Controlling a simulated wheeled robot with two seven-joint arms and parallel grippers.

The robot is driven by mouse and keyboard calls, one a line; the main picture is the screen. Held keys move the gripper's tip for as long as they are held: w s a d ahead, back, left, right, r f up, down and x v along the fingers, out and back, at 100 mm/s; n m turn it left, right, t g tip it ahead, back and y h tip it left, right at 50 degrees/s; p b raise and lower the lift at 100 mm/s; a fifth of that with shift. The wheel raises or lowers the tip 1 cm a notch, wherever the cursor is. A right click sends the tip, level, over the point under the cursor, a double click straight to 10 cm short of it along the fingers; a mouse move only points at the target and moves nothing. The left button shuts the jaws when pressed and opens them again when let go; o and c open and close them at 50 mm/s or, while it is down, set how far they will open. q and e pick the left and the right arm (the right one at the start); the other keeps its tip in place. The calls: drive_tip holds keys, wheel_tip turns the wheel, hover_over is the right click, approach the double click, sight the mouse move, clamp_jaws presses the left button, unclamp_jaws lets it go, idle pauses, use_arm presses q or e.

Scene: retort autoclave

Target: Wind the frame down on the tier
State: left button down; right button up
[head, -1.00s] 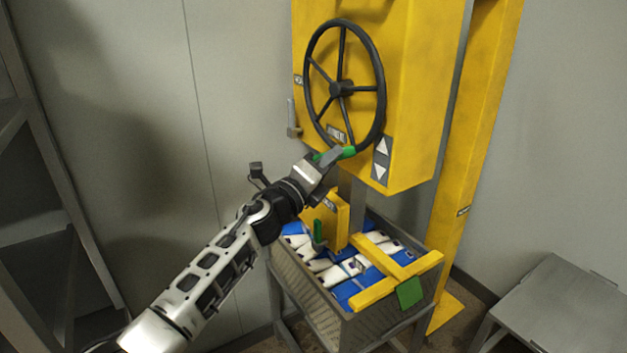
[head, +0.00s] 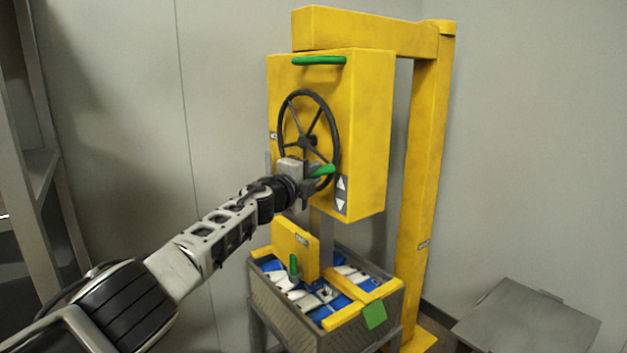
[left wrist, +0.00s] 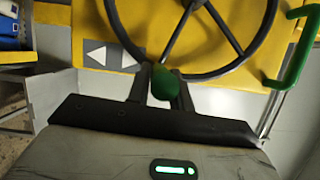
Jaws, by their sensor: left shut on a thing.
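A black handwheel (head: 308,110) is mounted on the front of a yellow housing (head: 365,125). Its green knob (head: 323,170) is at the wheel's lower right in the head view. My left gripper (head: 309,178) is shut on this knob; the left wrist view shows the green knob (left wrist: 164,83) between the two dark fingers. Below, a yellow frame (head: 350,300) with crossing bars lies over blue and white packs (head: 305,297) in a grey crate (head: 285,322). A grey column comes down from the housing behind the frame's upright yellow plate (head: 295,250). My right gripper is out of view.
A green handle (head: 320,61) is on top of the housing front. An arrow plate (head: 341,195) is beside the wheel. A yellow post (head: 420,190) stands behind. A low grey table (head: 525,320) is at lower right and a shelf rack (head: 35,165) at left.

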use_arm(q)
drive_tip(key=shift+a+r+n+p, duration=0.25)
drive_tip(key=shift+r+n+p, duration=0.25)
drive_tip(key=shift+r, duration=0.45)
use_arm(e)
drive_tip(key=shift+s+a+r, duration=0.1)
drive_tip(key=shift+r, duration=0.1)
use_arm(q)
drive_tip(key=c, duration=1.6)
unclamp_jaws()
drive_tip(key=o, duration=0.3)
drive_tip(key=shift+w, duration=0.15)
drive_tip(key=shift+o, duration=0.2)
drive_tip(key=shift+f, duration=0.2)
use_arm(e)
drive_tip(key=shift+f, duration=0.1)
use_arm(q)
drive_tip(key=shift+d, duration=0.15)
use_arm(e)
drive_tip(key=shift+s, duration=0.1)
